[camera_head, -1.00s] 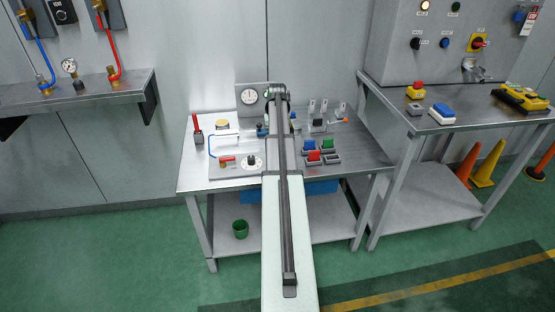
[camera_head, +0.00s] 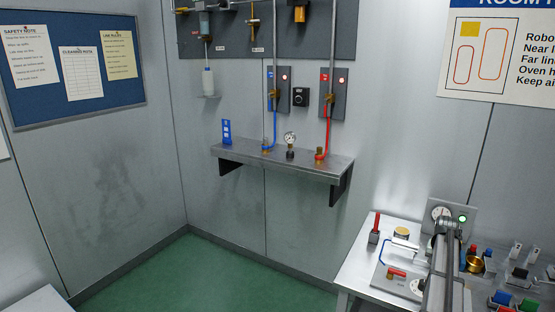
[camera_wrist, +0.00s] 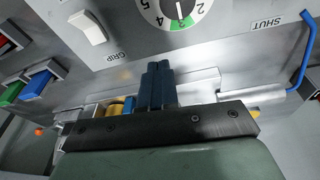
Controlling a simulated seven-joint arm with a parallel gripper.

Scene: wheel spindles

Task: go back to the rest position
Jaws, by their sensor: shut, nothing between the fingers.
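My gripper (camera_wrist: 158,75) shows in the wrist view with its dark blue fingers together and nothing between them. The fingertips point toward a numbered dial (camera_wrist: 168,8) with a green sector; I cannot tell how far apart they are. A white rocker switch (camera_wrist: 88,27) marked GRIP is to the left of the fingers in that view. In the head view my arm reaches over the bench (camera_head: 352,268) at the lower right, and my fingers cannot be made out there.
A red-handled item (camera_head: 374,232) and a gauge panel (camera_head: 462,214) stand on the bench. In the wrist view, coloured buttons (camera_wrist: 38,82) lie left and a blue handle (camera_wrist: 305,50) right. A wall shelf (camera_head: 285,163) holds valves. The green floor (camera_head: 215,275) left of the bench is clear.

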